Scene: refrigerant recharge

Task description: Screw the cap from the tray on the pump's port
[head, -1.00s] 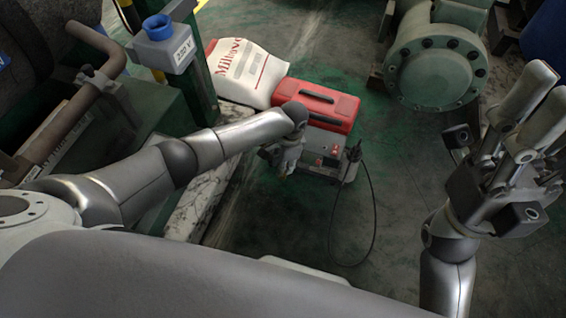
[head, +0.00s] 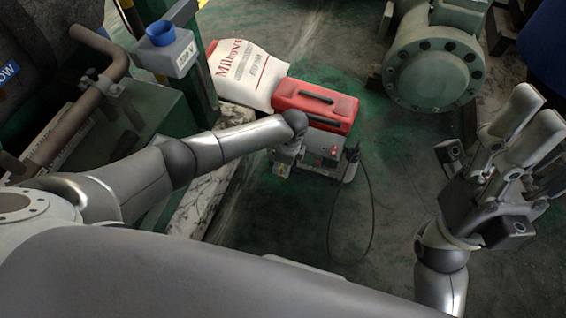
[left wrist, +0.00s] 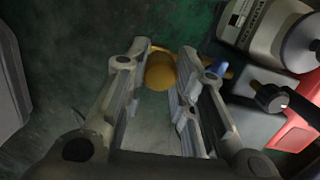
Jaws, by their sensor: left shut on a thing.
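Brass shows just behind the cap, but I cannot tell whether the cap touches the port. My right gripper (head: 523,125) is raised at the right, empty, its fingers apart. I cannot identify the tray.
A green flanged pipe (head: 432,72) stands at the back right. The floor in front is mostly clear.

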